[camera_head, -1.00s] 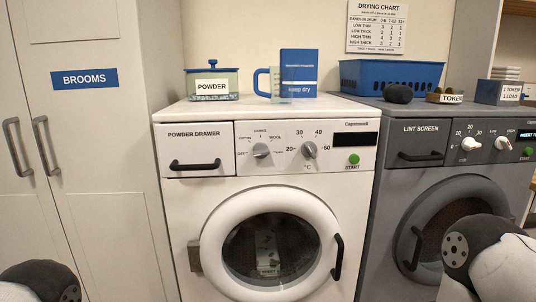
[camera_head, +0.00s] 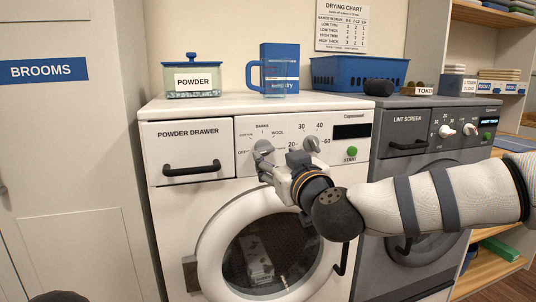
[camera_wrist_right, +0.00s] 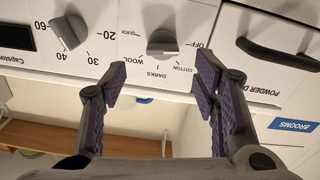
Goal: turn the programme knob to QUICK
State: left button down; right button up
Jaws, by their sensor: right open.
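The programme knob (camera_head: 263,149) is a grey dial on the white washer's panel, left of the temperature knob (camera_head: 311,145). It also shows in the right wrist view (camera_wrist_right: 161,44), where the picture is upside down. QUICK, WOOL, DARKS, COTTON and OFF are printed around it. I cannot tell surely which mark it points to. My right gripper (camera_head: 268,172) is in front of the panel, just below the knob in the head view. In the wrist view its open purple-padded fingers (camera_wrist_right: 162,70) stand on either side of the knob, with gaps. My left gripper is not in view.
The powder drawer (camera_head: 188,153) with its black handle is left of the knob. The round washer door (camera_head: 216,245) is below. A grey dryer (camera_head: 409,165) adjoins on the right.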

aim_at(267, 151)
jog(key=x, duration=0.7)
jog(key=shift+w+a+f+b, duration=0.15)
jog(key=shift+f+b, duration=0.1)
jog(key=shift+b, duration=0.15)
jog(key=shift+r, duration=0.1)
jog(key=c, duration=1.2)
